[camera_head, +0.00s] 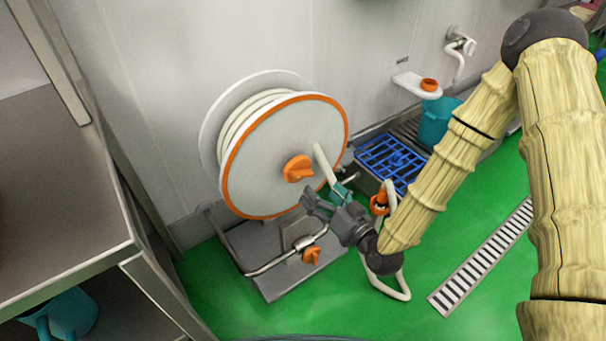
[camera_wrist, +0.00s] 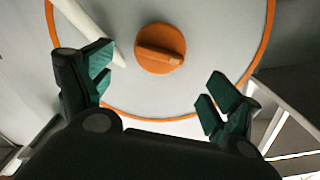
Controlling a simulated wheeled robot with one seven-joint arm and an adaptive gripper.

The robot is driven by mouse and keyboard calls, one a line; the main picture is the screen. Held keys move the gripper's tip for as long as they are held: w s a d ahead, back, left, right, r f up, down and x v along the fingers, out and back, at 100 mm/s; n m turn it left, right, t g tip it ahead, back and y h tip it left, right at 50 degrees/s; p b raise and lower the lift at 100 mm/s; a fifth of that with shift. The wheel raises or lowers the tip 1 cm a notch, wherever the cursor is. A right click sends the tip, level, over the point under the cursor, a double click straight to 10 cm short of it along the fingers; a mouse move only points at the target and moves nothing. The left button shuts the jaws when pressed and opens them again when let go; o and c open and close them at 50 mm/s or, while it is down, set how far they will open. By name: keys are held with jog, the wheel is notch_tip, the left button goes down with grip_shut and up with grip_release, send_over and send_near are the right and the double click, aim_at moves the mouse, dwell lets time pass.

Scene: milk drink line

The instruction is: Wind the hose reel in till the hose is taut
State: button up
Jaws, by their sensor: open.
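The hose reel (camera_head: 262,170) stands against the wall in the head view, a pale disc with an orange rim, and white hose (camera_head: 245,118) is wound behind its front disc. An orange knob (camera_head: 298,168) sits at the disc's centre, also seen in the wrist view (camera_wrist: 160,48). A white crank handle (camera_head: 324,165) sticks out beside the knob; it shows near the left finger in the wrist view (camera_wrist: 88,25). My gripper (camera_head: 328,194) is open and faces the disc; between its teal-tipped fingers (camera_wrist: 160,88) there is nothing. Whether a finger touches the handle is unclear.
A white hose loop (camera_head: 398,290) with an orange fitting (camera_head: 379,204) hangs near the floor, partly behind my wrist. A pipe with an orange valve (camera_head: 311,255) is below the reel. A blue grate (camera_head: 392,161) lies right, a steel table (camera_head: 70,190) left.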

aim_at(305, 176)
jog(key=b+x, duration=0.1)
jog(key=x, duration=0.8)
jog(key=c, duration=1.3)
jog(key=shift+d, duration=0.15)
